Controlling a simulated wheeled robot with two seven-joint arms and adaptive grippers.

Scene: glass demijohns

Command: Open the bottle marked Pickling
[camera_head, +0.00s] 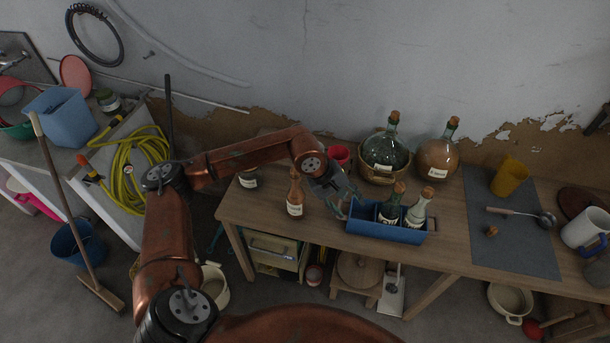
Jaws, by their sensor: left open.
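Several corked, labelled bottles stand on the wooden table; the lettering is too small to read, so I cannot tell which is marked Pickling. A green demijohn (386,152) sits in a basket and an amber demijohn (437,158) stands to its right. A brown bottle (294,197) stands at the front left. Another bottle (248,179) is partly hidden behind my arm. A dark bottle (390,208) and a pale bottle (417,212) stand in a blue tray (385,234). My left gripper (346,209) is open and empty, close to the tray's left end. My right gripper is not in view.
A grey mat (515,255) holds a yellow jug (509,177), a ladle (530,214) and a loose cork (491,230). A red cup (340,155) stands behind my left gripper. The wall closes off the back. Bare tabletop lies between tray and mat.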

